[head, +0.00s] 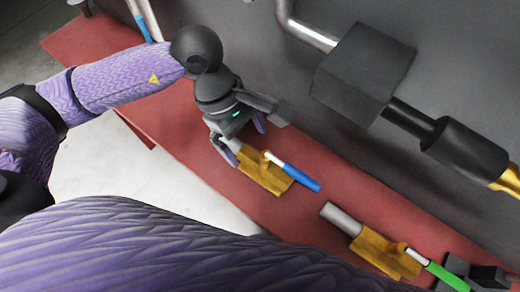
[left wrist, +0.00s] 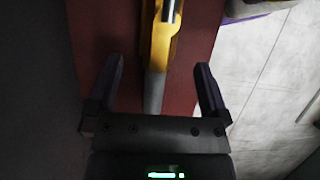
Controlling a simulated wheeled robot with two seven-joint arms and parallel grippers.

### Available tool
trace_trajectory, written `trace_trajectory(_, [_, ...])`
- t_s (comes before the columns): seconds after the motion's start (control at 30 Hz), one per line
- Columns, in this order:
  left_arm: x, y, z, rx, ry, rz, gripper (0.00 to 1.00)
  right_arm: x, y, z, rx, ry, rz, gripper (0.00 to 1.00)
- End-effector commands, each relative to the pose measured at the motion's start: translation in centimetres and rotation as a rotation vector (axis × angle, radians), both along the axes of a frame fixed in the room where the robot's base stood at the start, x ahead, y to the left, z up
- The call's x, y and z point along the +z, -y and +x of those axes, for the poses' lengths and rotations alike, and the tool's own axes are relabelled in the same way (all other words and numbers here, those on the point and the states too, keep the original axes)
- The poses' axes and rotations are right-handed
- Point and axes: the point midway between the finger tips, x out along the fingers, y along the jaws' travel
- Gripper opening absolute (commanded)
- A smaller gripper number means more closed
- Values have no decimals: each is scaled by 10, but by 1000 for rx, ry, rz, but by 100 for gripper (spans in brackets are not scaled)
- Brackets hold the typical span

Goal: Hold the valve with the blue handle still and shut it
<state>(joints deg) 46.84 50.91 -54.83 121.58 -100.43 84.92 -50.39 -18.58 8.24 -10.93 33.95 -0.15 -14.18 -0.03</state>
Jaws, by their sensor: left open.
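The valve with the blue handle has a yellow brass body (head: 262,177) and lies on the red surface in the middle of the head view. Its blue handle (head: 302,178) points to the lower right, roughly in line with the body. My left gripper (head: 243,138) is open at the valve's upper-left end. In the left wrist view, the valve body (left wrist: 160,45) runs down to a grey pipe stub (left wrist: 154,93), which lies between the open fingers (left wrist: 160,75) with gaps on both sides. The blue grip is outside that view. I do not see my right gripper clearly.
A second brass valve (head: 378,250) with a green handle (head: 447,276) lies to the lower right. Dark blocks (head: 488,276) stand beside it. A large grey box (head: 363,70) and a dark cylinder (head: 463,150) overhang the red surface (head: 180,120). My purple arm crosses the bottom.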

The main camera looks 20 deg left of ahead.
Motion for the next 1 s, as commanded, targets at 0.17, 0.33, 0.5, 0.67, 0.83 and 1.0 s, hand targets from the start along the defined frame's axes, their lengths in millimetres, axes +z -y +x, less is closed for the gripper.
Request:
trace_trajectory(0.17, [-24,28,-10,-1,-5,-1,100,-10,3,-2,2,-7,-5,0])
trace_trajectory(0.33, [-44,35,-13,0,-2,0,100,-16,6,-2,2,-15,-11,0])
trace_trajectory(0.5, [-47,37,-13,1,1,0,100,-17,6,4,2,-7,-12,0])
trace_trajectory(0.67, [-46,37,-13,1,1,1,98,-16,6,6,1,-4,-11,0])
trace_trajectory(0.83, [-46,36,-13,1,0,1,62,-16,3,4,-2,-5,-8,0])
trace_trajectory(1.0, [-46,36,-13,1,0,1,26,-16,-1,1,-5,-10,-1,0])
